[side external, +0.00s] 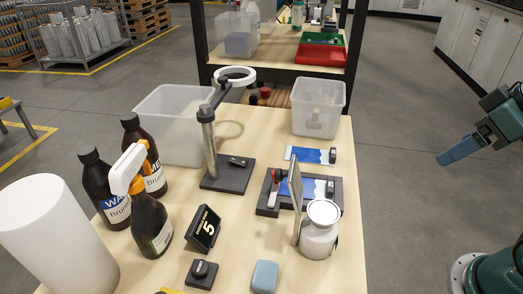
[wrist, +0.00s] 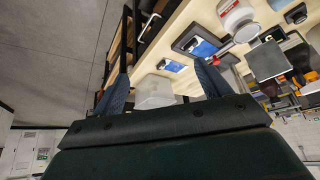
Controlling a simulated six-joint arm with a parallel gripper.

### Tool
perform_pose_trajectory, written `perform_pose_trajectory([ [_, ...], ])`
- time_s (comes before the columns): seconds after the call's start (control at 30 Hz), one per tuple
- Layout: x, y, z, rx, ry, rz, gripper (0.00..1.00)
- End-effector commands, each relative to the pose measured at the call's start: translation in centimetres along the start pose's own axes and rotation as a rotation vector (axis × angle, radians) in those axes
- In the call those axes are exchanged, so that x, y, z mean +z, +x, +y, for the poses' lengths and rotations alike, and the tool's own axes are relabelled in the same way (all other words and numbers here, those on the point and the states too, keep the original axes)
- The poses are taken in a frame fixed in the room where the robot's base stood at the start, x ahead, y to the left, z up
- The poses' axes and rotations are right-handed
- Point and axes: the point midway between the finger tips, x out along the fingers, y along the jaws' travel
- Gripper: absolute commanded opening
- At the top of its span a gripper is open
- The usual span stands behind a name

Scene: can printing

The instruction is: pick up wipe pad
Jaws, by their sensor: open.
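The wipe pad looks to be the light blue rounded block (side external: 264,277) lying flat near the front edge of the table in the side view. I cannot make it out for sure in the wrist view. My gripper (side external: 460,150) is off the right side of the table, in the air over the floor, well apart from the pad. In the wrist view, its two blue fingers stand wide apart with nothing between the fingertips (wrist: 160,72).
Around the pad stand a black "5" display (side external: 205,229), a black knob block (side external: 201,274), a white jar (side external: 319,238), and a dark fixture (side external: 268,207) with an upright plate. Bottles (side external: 150,225) and a white cylinder (side external: 58,240) crowd the left. Clear bins (side external: 318,106) stand behind.

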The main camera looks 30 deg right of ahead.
Motion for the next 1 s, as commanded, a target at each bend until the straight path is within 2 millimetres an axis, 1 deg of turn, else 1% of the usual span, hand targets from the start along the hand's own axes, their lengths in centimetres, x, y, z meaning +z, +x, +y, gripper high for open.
perform_pose_trajectory([
  [0.17, 0.0, 0.0, 0.0, 0.000, 0.000, 0.000, 0.76],
  [0.33, -0.5, -0.8, 0.0, 0.000, 0.000, 0.002, 0.76],
  [0.63, -2.5, -4.5, 0.0, 0.000, 0.000, 0.004, 0.76],
  [0.87, -5.0, -4.6, -1.9, -0.042, -0.077, -0.054, 0.76],
  [1.0, -6.8, -4.5, -3.6, -0.070, -0.136, -0.094, 0.76],
])
